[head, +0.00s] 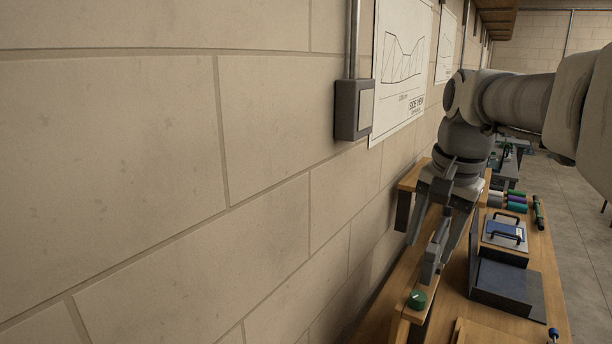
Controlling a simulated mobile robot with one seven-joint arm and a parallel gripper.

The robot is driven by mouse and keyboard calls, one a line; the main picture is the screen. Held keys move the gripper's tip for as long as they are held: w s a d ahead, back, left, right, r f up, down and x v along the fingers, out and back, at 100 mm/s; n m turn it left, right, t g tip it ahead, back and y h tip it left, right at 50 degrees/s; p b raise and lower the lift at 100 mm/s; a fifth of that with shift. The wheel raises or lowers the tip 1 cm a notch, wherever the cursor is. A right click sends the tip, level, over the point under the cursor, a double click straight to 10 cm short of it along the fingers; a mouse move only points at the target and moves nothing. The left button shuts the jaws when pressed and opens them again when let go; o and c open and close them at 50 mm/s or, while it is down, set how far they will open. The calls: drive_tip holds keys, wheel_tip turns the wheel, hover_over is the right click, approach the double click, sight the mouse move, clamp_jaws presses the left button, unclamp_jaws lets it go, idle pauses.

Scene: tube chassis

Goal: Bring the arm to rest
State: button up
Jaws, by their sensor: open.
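My arm reaches in from the right edge of the head view, bends at the wrist and points down. My gripper (434,258) is open, with its two fingers apart and hanging over the wooden bench (552,290) near the wall. A green round knob-like piece (417,299) sits on a wooden ledge just below the nearer fingertip. I cannot tell whether the fingertip touches it.
The block wall (140,170) fills the left, with a grey switch box (354,110) and a paper drawing (400,60). On the bench are a dark tray (507,283), a blue-and-white handled piece (504,232) and several coloured cylinders (515,201).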

drive_tip(key=s+a+f+n+t, duration=0.1)
drive_tip(key=s+a+f+n, duration=0.2)
drive_tip(key=s, duration=0.5)
drive_tip(key=s+a+f+n+t, duration=0.2)
drive_tip(key=s+f+n, duration=0.3)
drive_tip(key=s, duration=0.3)
drive_tip(key=shift+a+f, duration=0.2)
drive_tip(key=shift+a, duration=0.35)
